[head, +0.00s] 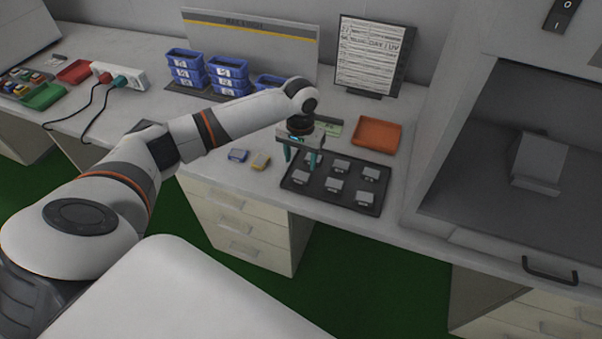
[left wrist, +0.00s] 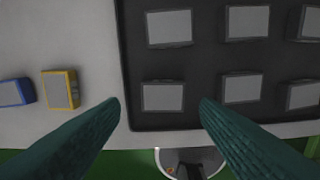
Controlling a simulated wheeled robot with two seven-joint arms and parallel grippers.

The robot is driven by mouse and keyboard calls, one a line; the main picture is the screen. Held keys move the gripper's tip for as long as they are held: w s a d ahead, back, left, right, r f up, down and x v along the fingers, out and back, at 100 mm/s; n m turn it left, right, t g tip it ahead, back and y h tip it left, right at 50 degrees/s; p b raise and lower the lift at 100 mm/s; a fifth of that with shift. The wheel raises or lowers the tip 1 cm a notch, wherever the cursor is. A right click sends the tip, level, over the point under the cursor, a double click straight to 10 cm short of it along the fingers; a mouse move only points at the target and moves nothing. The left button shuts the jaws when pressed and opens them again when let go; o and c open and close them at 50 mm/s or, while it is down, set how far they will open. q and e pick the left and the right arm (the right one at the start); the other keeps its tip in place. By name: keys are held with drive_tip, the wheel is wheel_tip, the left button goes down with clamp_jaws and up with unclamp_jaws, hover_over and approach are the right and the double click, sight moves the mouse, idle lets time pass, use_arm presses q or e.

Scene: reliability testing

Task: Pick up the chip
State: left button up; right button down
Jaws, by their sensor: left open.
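Several grey square chips, one of them the near-left chip (head: 308,183), lie in rows on a black tray (head: 350,190) on the bench. My left gripper (head: 302,165) points down over the tray's left part, open and holding nothing. In the left wrist view the near-left chip (left wrist: 162,97) appears between the two teal fingertips (left wrist: 160,105). The fingers look apart from it; the exact height above it is hard to tell. Other chips (left wrist: 241,88) sit to the right and behind. My right gripper is not in view.
Left of the tray lie a blue-edged piece (head: 238,156) and a yellow-edged piece (head: 261,161). An orange tray (head: 376,134) is behind. Blue bins (head: 186,68) stand at the back, and a grey cabinet (head: 480,150) at the right. The bench's front edge runs close to the tray.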

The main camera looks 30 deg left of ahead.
sight(301, 174)
use_arm(q)
wheel_tip(301, 174, down, 5)
drive_tip(key=shift+d+f, duration=0.1)
drive_tip(key=shift+d, duration=0.05)
drive_tip(key=shift+c, duration=0.2)
drive_tip(key=c, duration=0.7)
